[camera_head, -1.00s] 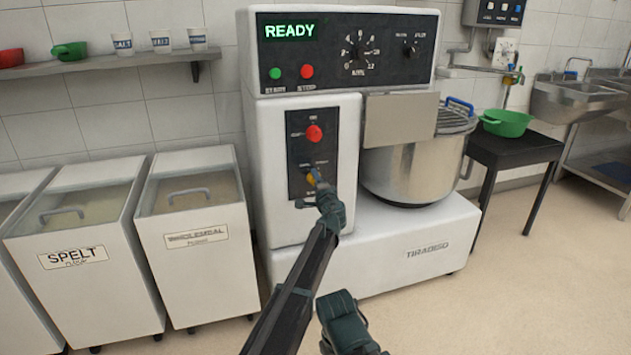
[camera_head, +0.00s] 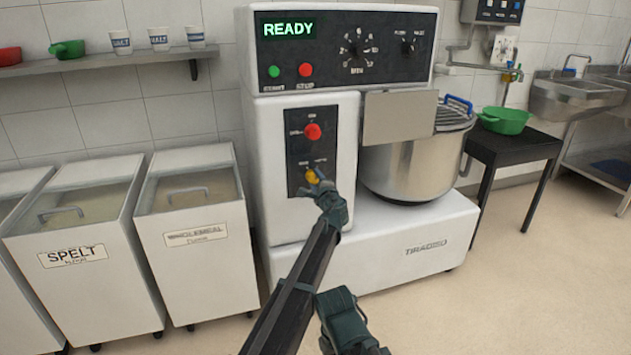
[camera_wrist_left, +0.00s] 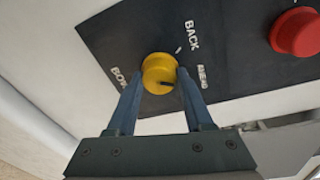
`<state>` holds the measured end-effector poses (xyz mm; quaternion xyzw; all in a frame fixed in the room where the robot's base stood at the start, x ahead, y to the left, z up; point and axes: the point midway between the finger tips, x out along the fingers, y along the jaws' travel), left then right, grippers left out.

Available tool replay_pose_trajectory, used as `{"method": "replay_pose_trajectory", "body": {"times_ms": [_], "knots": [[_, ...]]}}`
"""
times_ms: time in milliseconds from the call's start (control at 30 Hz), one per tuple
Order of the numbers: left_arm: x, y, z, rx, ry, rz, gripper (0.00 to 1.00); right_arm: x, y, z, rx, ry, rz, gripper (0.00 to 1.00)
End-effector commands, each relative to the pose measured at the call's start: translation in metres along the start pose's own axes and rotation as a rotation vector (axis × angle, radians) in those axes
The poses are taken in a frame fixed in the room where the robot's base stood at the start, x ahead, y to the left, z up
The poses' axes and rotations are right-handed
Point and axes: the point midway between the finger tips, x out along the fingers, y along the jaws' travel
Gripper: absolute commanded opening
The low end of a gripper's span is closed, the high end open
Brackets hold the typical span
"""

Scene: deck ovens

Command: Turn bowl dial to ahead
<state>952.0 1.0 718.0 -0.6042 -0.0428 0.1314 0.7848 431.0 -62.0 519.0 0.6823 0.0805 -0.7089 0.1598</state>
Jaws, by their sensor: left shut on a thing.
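The bowl dial is a round yellow knob (camera_head: 312,176) on the lower part of the mixer's black side panel (camera_head: 297,152). My left gripper (camera_head: 313,184) is at it. In the left wrist view the dial (camera_wrist_left: 159,72) sits between the two blue fingers (camera_wrist_left: 158,88), which are shut on its sides. The words BACK and AHEAD are printed beside the dial, and BOWL is partly covered by a finger. A dark teal part, probably of my right arm, shows at the bottom; no fingers are visible.
A red knob (camera_head: 312,131) sits above the dial on the same panel. The mixer (camera_head: 400,242) reads READY, and its steel bowl (camera_head: 412,170) is to the right. Flour bins (camera_head: 198,260) stand to the left. A green bowl (camera_head: 504,120) is on a black table.

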Motion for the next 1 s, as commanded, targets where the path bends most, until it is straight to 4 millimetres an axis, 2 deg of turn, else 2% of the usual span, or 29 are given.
{"method": "replay_pose_trajectory", "body": {"times_ms": [200,233,367,400,767,1000], "knots": [[0.001,-0.001,-0.002,0.001,0.003,-0.001,0.00,0.000,0.000,0.000,0.000,0.000,0.000,0.50],[0.001,-0.001,-0.002,0.001,0.003,-0.001,0.55,0.000,0.000,0.000,0.000,0.000,0.000,0.50],[0.001,-0.001,-0.002,0.001,0.002,-0.001,0.79,0.000,0.000,0.000,0.000,0.000,0.000,0.50],[0.001,-0.001,-0.001,0.001,0.002,-0.001,0.81,0.000,0.000,0.000,0.000,0.000,0.000,0.50],[-0.001,0.000,0.001,0.001,-0.001,-0.001,0.81,0.000,0.000,0.000,0.000,0.000,0.000,0.50],[-0.016,0.001,0.011,0.000,-0.003,0.000,0.81,-0.003,0.000,0.000,0.000,0.000,0.000,0.50]]}}
